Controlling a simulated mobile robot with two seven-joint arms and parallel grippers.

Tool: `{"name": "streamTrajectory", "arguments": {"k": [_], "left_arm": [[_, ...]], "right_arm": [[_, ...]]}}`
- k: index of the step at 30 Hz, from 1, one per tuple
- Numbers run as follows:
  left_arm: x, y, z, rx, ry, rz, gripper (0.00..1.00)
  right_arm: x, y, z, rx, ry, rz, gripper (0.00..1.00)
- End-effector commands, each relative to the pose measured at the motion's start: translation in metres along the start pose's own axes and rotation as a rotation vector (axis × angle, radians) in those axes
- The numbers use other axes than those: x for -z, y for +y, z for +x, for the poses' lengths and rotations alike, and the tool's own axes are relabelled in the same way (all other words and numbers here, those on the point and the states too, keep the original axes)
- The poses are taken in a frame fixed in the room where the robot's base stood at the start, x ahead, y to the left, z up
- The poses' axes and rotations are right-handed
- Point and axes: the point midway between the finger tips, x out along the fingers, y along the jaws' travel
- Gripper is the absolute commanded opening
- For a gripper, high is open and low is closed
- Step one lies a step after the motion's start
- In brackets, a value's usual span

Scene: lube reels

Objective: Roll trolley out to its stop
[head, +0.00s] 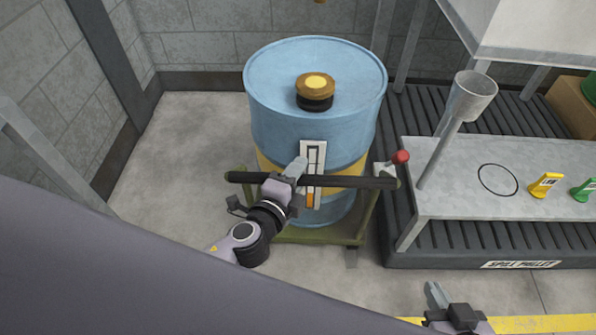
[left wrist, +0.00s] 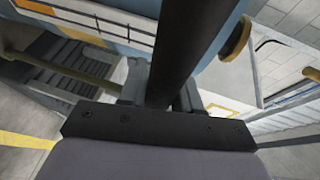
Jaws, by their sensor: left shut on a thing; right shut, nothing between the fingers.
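The trolley (head: 290,235) is a low green platform carrying a blue drum (head: 280,120) with a yellow band and a brown and yellow cap on its lid. Its dark push bar (head: 350,182) runs across the near side of the drum. My left gripper (head: 297,170) is shut on the bar near its middle. In the left wrist view the bar (left wrist: 190,50) passes between the fingers. My right gripper (head: 434,292) is shut and empty at the lower right, apart from the trolley and in front of the spill pallet.
A spill pallet (head: 480,255) with a grey bench (head: 450,180) stands right of the trolley. A red knob (head: 401,156) is near the bar's right end. Floor left of the drum is clear.

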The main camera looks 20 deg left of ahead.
Motion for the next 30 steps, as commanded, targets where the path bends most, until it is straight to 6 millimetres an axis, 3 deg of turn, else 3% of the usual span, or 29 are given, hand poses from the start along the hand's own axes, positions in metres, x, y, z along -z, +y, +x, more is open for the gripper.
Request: {"name": "streamTrajectory", "arguments": {"k": [1, 3, 14, 30], "left_arm": [[0.002, 0.004, -0.003, -0.009, 0.004, 0.000, 0.36], [0.002, 0.004, -0.003, -0.009, 0.004, 0.000, 0.53], [0.002, 0.003, -0.006, -0.006, 0.004, -0.001, 0.53], [0.001, 0.003, -0.068, -0.008, 0.003, -0.001, 0.53]], "right_arm": [[0.000, 0.000, 0.000, 0.000, -0.001, 0.000, 0.00], [0.000, 0.000, 0.000, 0.000, -0.001, 0.000, 0.00], [0.000, 0.000, 0.000, 0.000, -0.001, 0.000, 0.00], [-0.004, 0.003, 0.000, -0.006, -0.014, 0.005, 0.00]]}}
